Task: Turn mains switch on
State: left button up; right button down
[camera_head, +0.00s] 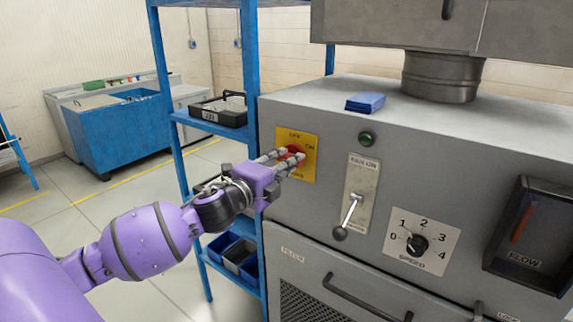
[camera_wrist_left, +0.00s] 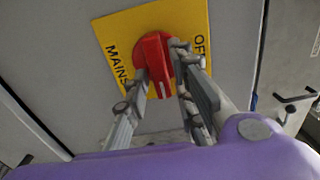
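The mains switch is a red rotary knob (camera_wrist_left: 156,58) on a yellow plate (camera_head: 283,138), on the grey machine's front. In the left wrist view its raised bar runs roughly up and down, across the line between the words MAINS and OFF. My right gripper is out of view.
Right of the plate are a lever (camera_head: 349,212), a green button (camera_head: 367,139), a speed dial (camera_head: 417,244) and a recessed flow gauge (camera_head: 512,240). A handle (camera_head: 365,298) juts out below. A blue shelf rack (camera_head: 165,90) stands close on the left, behind my left arm.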

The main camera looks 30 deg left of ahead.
pick_arm(q)
jog(key=shift+o, duration=0.2)
jog(key=s, duration=1.2)
jog(key=shift+a, duration=0.45)
